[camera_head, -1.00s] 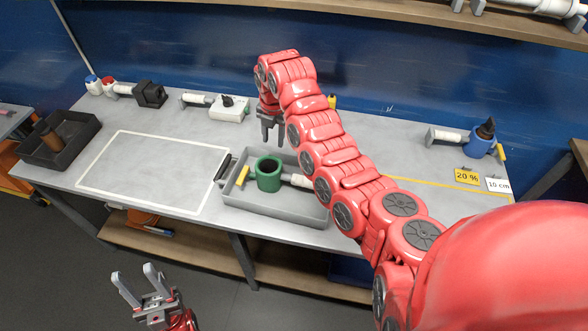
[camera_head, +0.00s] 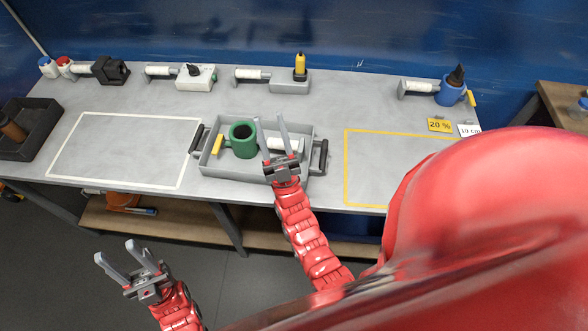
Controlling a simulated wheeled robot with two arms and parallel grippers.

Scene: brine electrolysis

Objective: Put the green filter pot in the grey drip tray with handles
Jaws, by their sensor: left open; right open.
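The green filter pot (camera_head: 243,147) stands upright inside the grey drip tray with handles (camera_head: 256,193), left of the tray's middle. A yellow piece (camera_head: 217,145) and a white cylinder (camera_head: 284,145) show on either side of the pot. The tray's black handles show at its left (camera_head: 197,140) and right (camera_head: 323,157) ends. My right gripper (camera_head: 270,128) is open and empty, over the tray's right part, just right of the pot, hiding part of the tray. My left gripper (camera_head: 121,254) is open and empty, low in front of the table.
A white-outlined area (camera_head: 85,179) left of the tray and a yellow-outlined area (camera_head: 345,165) on its right are bare. A dark tray (camera_head: 49,122) stands far left. Several fixtures line the back, including a blue pot (camera_head: 449,93) at right.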

